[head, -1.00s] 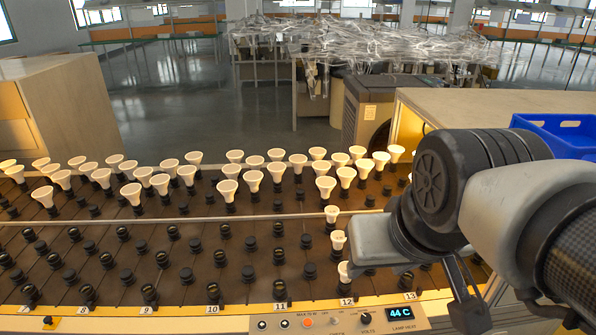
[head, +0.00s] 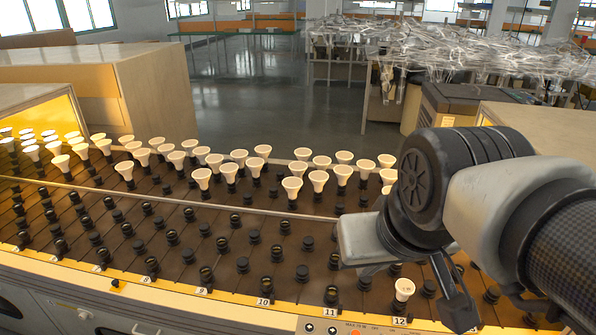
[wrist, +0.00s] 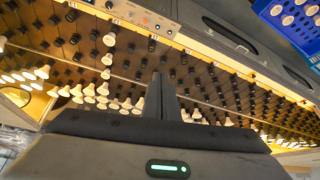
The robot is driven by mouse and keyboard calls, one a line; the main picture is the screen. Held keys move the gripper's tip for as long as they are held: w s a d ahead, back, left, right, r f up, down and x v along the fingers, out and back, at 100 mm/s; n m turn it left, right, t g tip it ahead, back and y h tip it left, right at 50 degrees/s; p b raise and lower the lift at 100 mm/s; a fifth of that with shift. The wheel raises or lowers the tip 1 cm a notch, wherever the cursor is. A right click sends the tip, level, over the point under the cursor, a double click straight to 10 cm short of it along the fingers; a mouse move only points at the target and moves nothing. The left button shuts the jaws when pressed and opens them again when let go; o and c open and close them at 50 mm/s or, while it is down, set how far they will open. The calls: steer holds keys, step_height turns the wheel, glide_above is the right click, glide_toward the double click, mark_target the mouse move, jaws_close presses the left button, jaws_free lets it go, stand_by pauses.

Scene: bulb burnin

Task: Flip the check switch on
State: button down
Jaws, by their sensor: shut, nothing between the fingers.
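The control panel with the check switch (wrist: 144,20) shows at the top of the wrist view, with an orange button and small knobs. The switch's own position is too small to tell. In the head view only the panel's top edge (head: 350,329) shows at the bottom, and the switch cannot be made out. My gripper (wrist: 166,78) is shut and empty in the wrist view, apart from the panel. In the head view my gripper (head: 462,312) hangs at the lower right, beside the panel.
The rack (head: 180,255) carries rows of black sockets, many at the back holding white bulbs. A single bulb (head: 404,289) stands near the front edge by label 12. A blue crate (wrist: 262,8) with bulbs is at the wrist view's top right. Wooden cabinets stand behind.

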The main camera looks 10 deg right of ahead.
steer(key=w+d+f+n+g+h+b, duration=0.15)
steer(key=w+f+n+b, duration=0.35)
steer(key=w+f, duration=0.5)
steer(key=w+d+f+n+g+h+b, duration=0.1)
steer(key=w+d+f+n+g+b, duration=0.3)
steer(key=f, duration=0.9)
steer(key=w+d+f+n+b, duration=0.1)
steer(key=d+f+n+b, duration=0.2)
steer(key=f, duration=0.5)
steer(key=w+d+f+n+b, duration=0.2)
steer(key=d+f+b, duration=0.1)
steer(key=f, duration=0.4)
steer(key=shift+d+f+n+g, duration=0.25)
steer(key=shift+f+n+g, duration=0.1)
steer(key=shift+n, duration=0.05)
steer(key=shift+s+f, duration=0.1)
steer(key=b+x, duration=0.1)
steer(key=x, duration=0.4)
steer(key=b+x, duration=0.2)
steer(key=x, duration=0.3)
steer(key=shift+a, duration=0.25)
steer(key=shift+y, duration=0.25)
